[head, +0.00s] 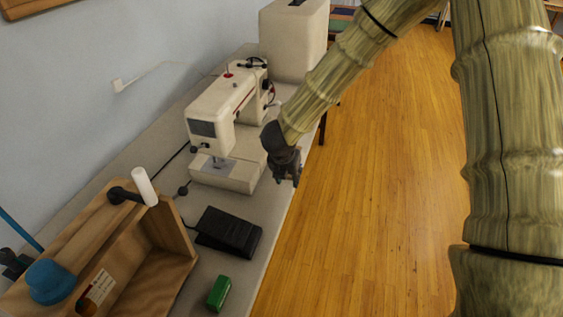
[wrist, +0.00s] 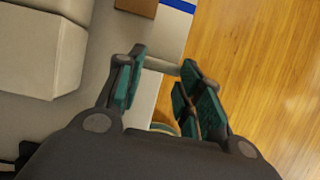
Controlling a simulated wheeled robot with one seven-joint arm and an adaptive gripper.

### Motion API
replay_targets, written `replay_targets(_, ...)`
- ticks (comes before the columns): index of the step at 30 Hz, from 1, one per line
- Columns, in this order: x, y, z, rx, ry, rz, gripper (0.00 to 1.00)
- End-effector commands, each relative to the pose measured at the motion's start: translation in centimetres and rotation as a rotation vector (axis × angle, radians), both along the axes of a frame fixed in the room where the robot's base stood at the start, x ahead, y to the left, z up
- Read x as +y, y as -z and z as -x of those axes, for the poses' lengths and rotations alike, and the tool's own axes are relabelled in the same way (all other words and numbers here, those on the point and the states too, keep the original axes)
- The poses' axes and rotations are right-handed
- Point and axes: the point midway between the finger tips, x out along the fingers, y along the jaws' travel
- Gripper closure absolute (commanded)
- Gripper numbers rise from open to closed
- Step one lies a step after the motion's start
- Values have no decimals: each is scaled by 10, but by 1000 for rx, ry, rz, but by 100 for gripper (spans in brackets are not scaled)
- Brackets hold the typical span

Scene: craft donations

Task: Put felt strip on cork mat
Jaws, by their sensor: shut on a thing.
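My gripper (head: 285,168) hangs over the right edge of the table, beside the sewing machine. In the wrist view my gripper (wrist: 160,64) has its teal-padded fingers apart, with a pale narrow piece spanning the gap near the tips. This looks like the felt strip (wrist: 162,66), held above the table edge. The strip cannot be made out in the head view. I cannot identify the cork mat for sure. A small tan rounded edge (wrist: 162,127) shows low between the fingers, mostly hidden by my gripper.
The sewing machine (head: 222,125) stands left of my gripper. A black pedal (head: 229,232), green block (head: 219,293) and wooden caddy (head: 170,270) are nearer. A cream case (head: 293,42) stands behind. In the wrist view, a brown block (wrist: 137,8) lies by a blue stripe (wrist: 180,5).

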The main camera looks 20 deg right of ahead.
Motion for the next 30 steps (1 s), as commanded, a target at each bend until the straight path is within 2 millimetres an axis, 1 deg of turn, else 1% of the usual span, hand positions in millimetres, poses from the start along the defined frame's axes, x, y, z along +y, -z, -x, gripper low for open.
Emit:
replay_targets(1,-1,-1,-11,0,2,0,73)
replay_targets(9,-4,4,-65,0,-1,0,73)
replay_targets(12,-6,6,-81,0,-2,0,73)
replay_targets(15,-7,7,-92,0,-2,0,73)
replay_targets(18,-7,9,-96,0,-3,0,73)
replay_targets(22,-7,15,-97,2,-5,1,73)
replay_targets(30,-7,42,-97,2,-5,1,73)
